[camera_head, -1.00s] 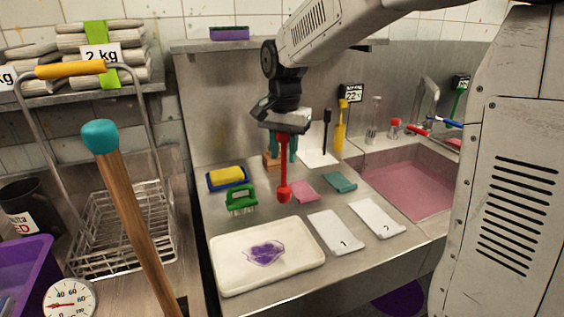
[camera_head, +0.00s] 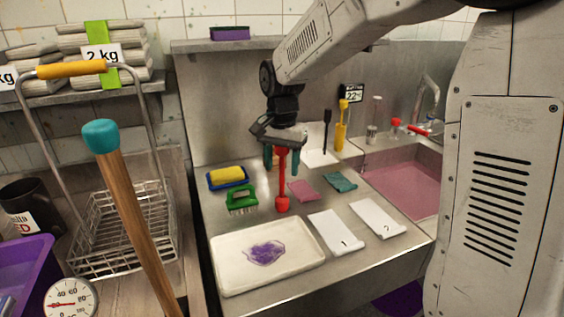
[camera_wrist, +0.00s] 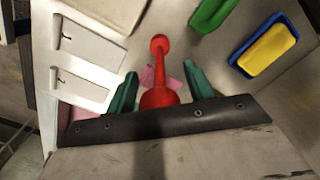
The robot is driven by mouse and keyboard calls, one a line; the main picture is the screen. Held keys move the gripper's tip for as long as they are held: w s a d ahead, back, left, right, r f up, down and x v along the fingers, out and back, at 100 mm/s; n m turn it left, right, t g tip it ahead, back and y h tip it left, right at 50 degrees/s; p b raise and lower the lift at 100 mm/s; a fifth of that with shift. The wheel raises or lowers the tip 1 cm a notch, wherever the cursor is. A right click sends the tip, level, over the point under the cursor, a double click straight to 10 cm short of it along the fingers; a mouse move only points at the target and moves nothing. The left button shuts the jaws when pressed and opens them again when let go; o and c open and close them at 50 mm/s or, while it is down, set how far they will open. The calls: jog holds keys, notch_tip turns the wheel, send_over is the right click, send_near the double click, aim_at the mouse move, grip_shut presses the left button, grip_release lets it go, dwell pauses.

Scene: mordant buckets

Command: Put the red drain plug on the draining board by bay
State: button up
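The red drain plug (camera_head: 282,180) hangs upright from my gripper (camera_head: 281,168), a long thin stem with a round knob at its lower end. The knob is low over the steel draining board (camera_head: 225,210); I cannot tell whether it touches. In the wrist view the red plug (camera_wrist: 158,72) lies between the two teal fingers of my gripper (camera_wrist: 160,80), its wide end close to the palm. Two white cards marked 1 (camera_head: 336,233) and 2 (camera_head: 377,218) lie on the board to the right of the knob.
A white tray (camera_head: 313,262) with a purple stain lies in front. A green brush (camera_head: 241,199), yellow sponge (camera_head: 226,174), pink cloth (camera_head: 303,191) and teal cloth (camera_head: 341,181) surround the plug. The pink sink (camera_head: 405,180) is at right, a wire rack (camera_head: 125,225) at left.

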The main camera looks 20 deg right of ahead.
notch_tip(320, 180, up, 12)
jog(key=shift+r, duration=0.15)
jog(key=shift+s+r, duration=0.1)
jog(key=shift+s, duration=0.25)
jog(key=s+d+f+n, duration=0.1)
jog(key=s+f+n, duration=0.1)
jog(key=s, duration=0.8)
jog(key=s+d+f+n+t, duration=0.1)
jog(key=s+f+n, duration=0.2)
jog(key=s, duration=0.6)
jog(key=s+d+f+n, duration=0.1)
jog(key=s+f+n, duration=0.2)
jog(key=s, duration=0.7)
jog(key=shift+s+n, duration=0.3)
jog(key=shift+n, duration=0.2)
